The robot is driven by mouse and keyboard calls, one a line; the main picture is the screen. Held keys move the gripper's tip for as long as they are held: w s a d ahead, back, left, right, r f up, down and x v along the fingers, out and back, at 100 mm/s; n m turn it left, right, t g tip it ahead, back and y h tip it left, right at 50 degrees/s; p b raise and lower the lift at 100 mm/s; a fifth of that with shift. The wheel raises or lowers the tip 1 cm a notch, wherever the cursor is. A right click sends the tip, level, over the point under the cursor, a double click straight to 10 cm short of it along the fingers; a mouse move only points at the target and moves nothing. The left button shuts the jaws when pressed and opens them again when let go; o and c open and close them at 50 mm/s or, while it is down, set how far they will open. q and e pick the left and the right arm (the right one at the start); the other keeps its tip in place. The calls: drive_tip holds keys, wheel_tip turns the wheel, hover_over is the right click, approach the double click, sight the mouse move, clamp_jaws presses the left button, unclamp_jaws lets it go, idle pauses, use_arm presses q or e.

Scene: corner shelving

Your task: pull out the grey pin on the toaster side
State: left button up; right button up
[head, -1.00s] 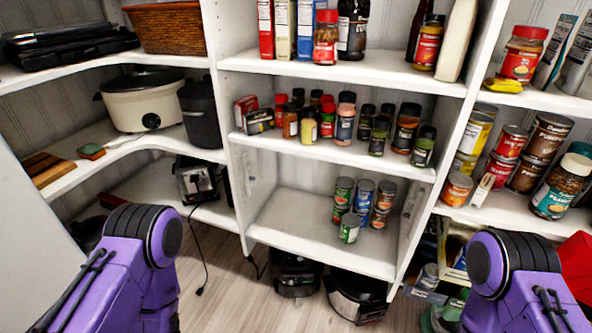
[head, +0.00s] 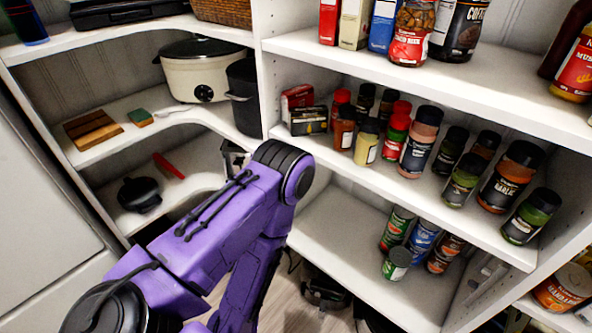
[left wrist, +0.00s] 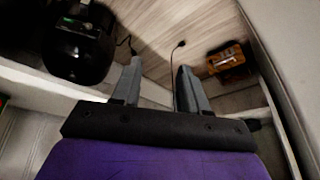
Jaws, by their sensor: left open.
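A small part of a black and silver appliance (head: 231,159), which may be the toaster, shows on the lower left shelf in the head view. My purple left arm hides most of it. No grey pin can be made out in either view. In the left wrist view my left gripper (left wrist: 157,85) is open and empty, with its two grey fingers apart over the wooden floor. A dark cord with a plug (left wrist: 180,44) lies beyond the right finger. My left gripper's fingers do not show in the head view. My right gripper is not in view.
A black rounded appliance (left wrist: 80,48) is left of the fingers, and an orange-brown box-like item (left wrist: 229,60) is to the right. White shelves with spice jars (head: 367,141) and cans (head: 397,263) stand right of my arm. A slow cooker (head: 201,72) sits above left.

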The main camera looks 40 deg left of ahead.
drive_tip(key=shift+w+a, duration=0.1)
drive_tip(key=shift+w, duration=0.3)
